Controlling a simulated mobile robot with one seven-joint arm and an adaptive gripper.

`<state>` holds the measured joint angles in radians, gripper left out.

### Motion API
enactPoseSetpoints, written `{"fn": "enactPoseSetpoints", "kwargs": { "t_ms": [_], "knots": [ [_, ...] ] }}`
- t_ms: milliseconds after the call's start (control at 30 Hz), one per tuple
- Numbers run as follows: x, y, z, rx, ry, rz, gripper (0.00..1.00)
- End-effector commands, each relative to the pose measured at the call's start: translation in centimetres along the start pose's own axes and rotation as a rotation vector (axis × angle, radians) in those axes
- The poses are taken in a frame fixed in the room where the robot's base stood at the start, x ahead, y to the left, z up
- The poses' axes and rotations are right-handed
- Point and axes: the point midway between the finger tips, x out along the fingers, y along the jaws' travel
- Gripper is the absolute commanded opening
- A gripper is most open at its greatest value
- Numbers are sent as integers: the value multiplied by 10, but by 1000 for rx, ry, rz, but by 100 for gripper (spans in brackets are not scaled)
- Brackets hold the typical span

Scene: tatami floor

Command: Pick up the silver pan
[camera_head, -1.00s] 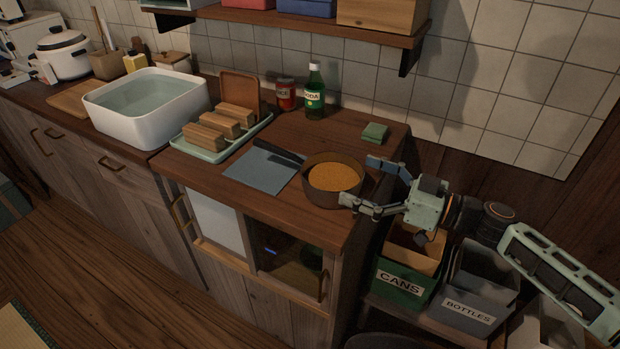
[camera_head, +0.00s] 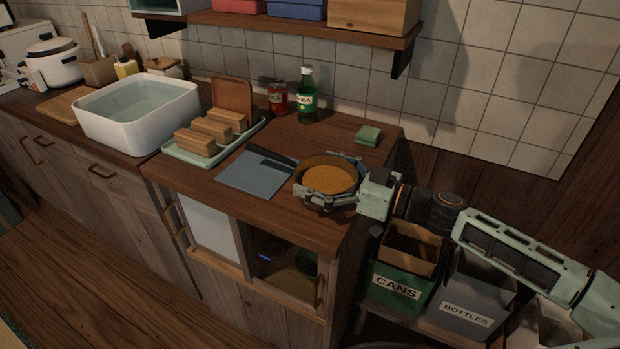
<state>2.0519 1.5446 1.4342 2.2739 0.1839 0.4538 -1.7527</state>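The pan (camera_head: 331,180) sits on the wooden counter near its right front edge. It looks dark brownish rather than silver in this light and has orange-brown contents. Its dark handle (camera_head: 271,155) points to the upper left, over a blue-grey mat. My gripper (camera_head: 328,178) comes from the right with its fingers spread around the pan, one along the front side and one along the far side. The fingers appear close to the pan's wall; I cannot tell whether they touch or press on it.
A blue-grey mat (camera_head: 253,176) lies left of the pan. A green tray (camera_head: 176,151) with wooden blocks, a soda bottle (camera_head: 306,97), a red jar (camera_head: 278,98) and a green sponge (camera_head: 368,136) stand behind. Bins for cans (camera_head: 398,284) and bottles (camera_head: 466,302) are below right.

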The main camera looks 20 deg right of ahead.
Motion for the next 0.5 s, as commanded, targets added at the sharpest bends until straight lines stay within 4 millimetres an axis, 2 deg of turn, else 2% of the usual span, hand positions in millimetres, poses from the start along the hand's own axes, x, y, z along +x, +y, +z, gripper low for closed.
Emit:
{"fn": "enactPoseSetpoints", "kwargs": {
  "t_ms": [67, 400, 500],
  "knots": [
    [0, 0, 0, 0, 0, 0, 88],
    [0, 0, 0, 0, 0, 0, 50],
    [0, 0, 0, 0, 1, 0, 49]
  ]
}}
